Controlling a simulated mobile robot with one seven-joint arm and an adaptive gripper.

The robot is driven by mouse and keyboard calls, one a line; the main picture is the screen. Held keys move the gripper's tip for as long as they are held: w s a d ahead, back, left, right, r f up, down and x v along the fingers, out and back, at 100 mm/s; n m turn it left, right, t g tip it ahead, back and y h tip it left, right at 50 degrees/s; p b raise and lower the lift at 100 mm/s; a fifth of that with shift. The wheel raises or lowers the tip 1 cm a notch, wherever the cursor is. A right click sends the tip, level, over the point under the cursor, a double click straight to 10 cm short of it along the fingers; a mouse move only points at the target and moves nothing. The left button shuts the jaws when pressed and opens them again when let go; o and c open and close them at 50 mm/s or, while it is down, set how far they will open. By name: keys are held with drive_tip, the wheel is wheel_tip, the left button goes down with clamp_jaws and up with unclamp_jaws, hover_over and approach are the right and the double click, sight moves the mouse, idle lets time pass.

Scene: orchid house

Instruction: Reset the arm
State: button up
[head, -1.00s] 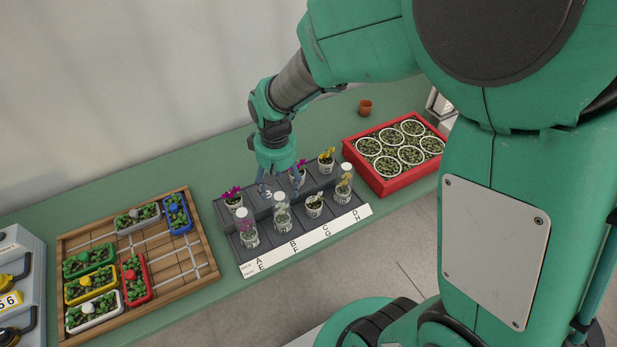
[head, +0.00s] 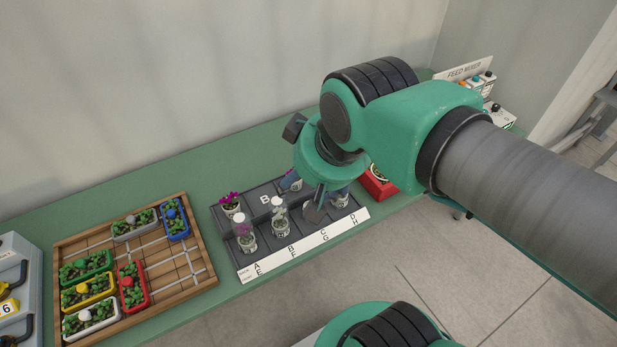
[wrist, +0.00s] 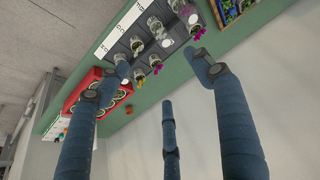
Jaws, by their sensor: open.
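My gripper (head: 312,196) hangs over the right part of the dark grey plant rack (head: 265,200), fingers spread, with nothing seen between them. The wrist view shows its three blue fingers (wrist: 163,76) apart and empty, with the rack (wrist: 122,47) beyond them. A pot with magenta flowers (head: 231,204) stands at the rack's back left. My gripper and arm hide much of the rack's right side in the head view.
A wooden tray (head: 193,254) with several coloured planters lies left of the rack. A red crate (head: 379,185), mostly hidden by my arm, stands to the right; the wrist view shows more of it (wrist: 73,97). A feed mixer (head: 468,72) stands at the far right. Green bench is bare behind the rack.

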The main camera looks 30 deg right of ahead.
drive_tip(key=shift+s+r, duration=0.3)
drive_tip(key=shift+s, duration=0.3)
